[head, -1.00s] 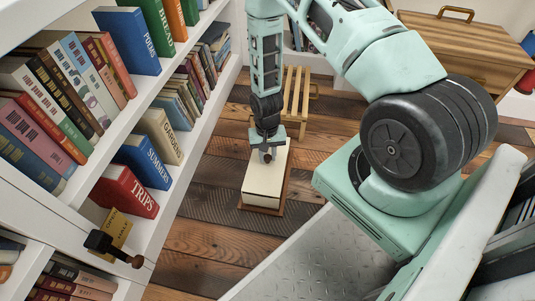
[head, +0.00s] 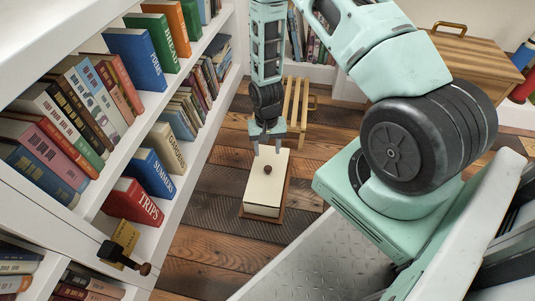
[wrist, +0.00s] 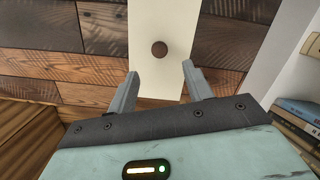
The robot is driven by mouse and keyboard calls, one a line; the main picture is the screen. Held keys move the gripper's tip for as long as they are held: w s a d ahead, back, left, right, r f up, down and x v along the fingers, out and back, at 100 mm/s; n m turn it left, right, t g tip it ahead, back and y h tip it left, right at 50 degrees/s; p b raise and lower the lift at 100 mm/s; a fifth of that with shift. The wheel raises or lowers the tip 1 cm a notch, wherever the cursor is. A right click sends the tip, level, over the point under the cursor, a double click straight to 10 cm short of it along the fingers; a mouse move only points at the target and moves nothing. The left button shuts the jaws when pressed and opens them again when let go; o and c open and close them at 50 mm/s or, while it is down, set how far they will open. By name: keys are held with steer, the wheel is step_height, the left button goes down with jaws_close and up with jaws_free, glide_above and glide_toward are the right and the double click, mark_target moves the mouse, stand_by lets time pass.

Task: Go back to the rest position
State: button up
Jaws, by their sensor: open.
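My gripper (head: 268,146) is open and empty, its two fingers apart. In the head view it hangs pointing down over the far end of a cream-topped box (head: 263,196) with a brown base and a dark round knob (head: 267,169). In the wrist view the fingers (wrist: 158,88) show apart, with the knob (wrist: 160,49) beyond their tips and not between them. The box top (wrist: 158,80) lies below the gripper. Whether the fingers are clear of the box's far edge is hard to tell.
A white bookshelf (head: 180,107) full of books runs along the left. A small wooden slatted stool (head: 296,110) stands behind the box. A wooden cabinet (head: 465,70) stands at the back right. Plank floor (head: 215,225) is bare around the box.

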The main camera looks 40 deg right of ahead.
step_height(320, 180, up, 9)
steer(key=p, duration=0.3)
steer(key=shift+w+d, duration=0.35)
steer(key=shift+w, duration=0.1)
steer(key=s+a+r+n+p, duration=0.15)
steer(key=a+r+n, duration=0.25)
steer(key=a+r, duration=0.55)
steer(key=s+a+r+n+p, duration=0.1)
steer(key=s+a+r+n, duration=0.2)
steer(key=a+r, duration=0.65)
steer(key=s+a+r+n+t+p, duration=0.1)
steer(key=s+a+r+n, duration=0.1)
steer(key=s+r+n, duration=0.4)
steer(key=s+a+r+n, duration=0.1)
steer(key=s+a+r, duration=0.2)
steer(key=s+r, duration=0.55)
step_height(320, 180, up, 37)
steer(key=p, duration=3.8)
steer(key=shift+s+f, duration=0.15)
steer(key=shift+s, duration=0.05)
